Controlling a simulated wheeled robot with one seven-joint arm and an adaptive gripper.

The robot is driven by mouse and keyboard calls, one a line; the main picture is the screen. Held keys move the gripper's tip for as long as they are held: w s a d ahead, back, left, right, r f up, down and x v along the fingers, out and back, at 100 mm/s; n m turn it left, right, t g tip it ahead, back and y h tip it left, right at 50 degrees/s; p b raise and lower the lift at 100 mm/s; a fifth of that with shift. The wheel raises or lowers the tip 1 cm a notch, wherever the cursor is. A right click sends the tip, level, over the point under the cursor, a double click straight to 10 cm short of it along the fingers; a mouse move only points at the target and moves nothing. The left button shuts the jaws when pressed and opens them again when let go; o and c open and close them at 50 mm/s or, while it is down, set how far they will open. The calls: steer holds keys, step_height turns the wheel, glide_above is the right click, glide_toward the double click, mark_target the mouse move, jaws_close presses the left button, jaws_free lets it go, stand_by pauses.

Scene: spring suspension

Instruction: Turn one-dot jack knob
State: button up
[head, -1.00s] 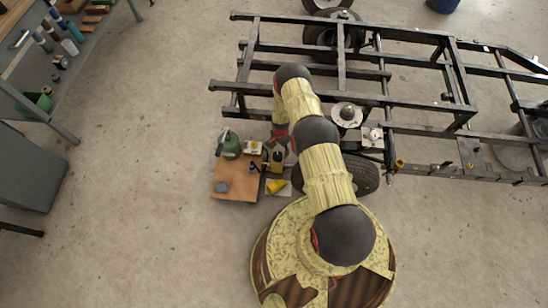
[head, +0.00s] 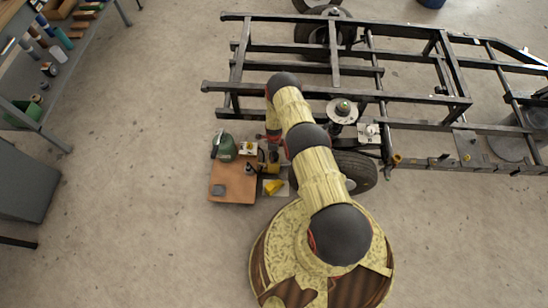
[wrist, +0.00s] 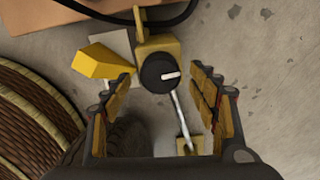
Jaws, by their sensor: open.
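In the wrist view, a round black knob (wrist: 157,74) with a white bar mark sits on a yellow jack body (wrist: 158,46). A thin metal rod (wrist: 180,115) runs from the knob area to a small yellow plate (wrist: 184,146). My gripper (wrist: 161,76) is open, its padded fingers on either side of the knob in the picture; I see no clear contact. I cannot make out any dots on the jack. In the head view, the yellow jack (head: 272,165) is small and partly hidden by my arm.
A yellow wedge-shaped block (wrist: 100,62) lies left of the jack. A black metal frame (head: 290,89) with a wheel (head: 355,174) stands close to my arm. Open floor lies left of the board.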

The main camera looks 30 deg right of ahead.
steer(key=shift+f+b, duration=0.4)
steer(key=shift+f, duration=1)
steer(key=shift+c, duration=0.8)
steer(key=c, duration=1)
